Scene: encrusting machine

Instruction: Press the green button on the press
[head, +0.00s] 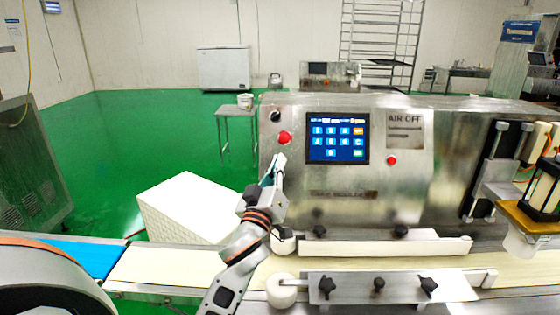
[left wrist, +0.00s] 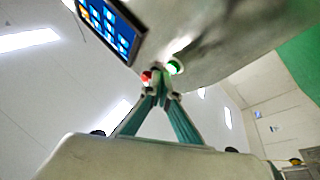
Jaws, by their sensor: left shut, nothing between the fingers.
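The press is a steel machine (head: 440,150) with a lit blue touchscreen (head: 338,138) on its front. A red button (head: 285,138) sits left of the screen, and a second red button (head: 391,160) sits to its lower right. My left gripper (head: 280,158) is shut and empty, raised at the panel just below the left red button. The green button is not visible in the head view. In the left wrist view, the glowing green button (left wrist: 175,68) is just right of the fingertips (left wrist: 158,72), with a red button (left wrist: 146,76) on their left. Contact cannot be told.
A black knob (head: 275,116) is above the left red button. A conveyor belt (head: 165,267) with guide rails runs in front of the machine. A white box (head: 190,208) stands behind the belt at left. The green floor beyond is mostly clear.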

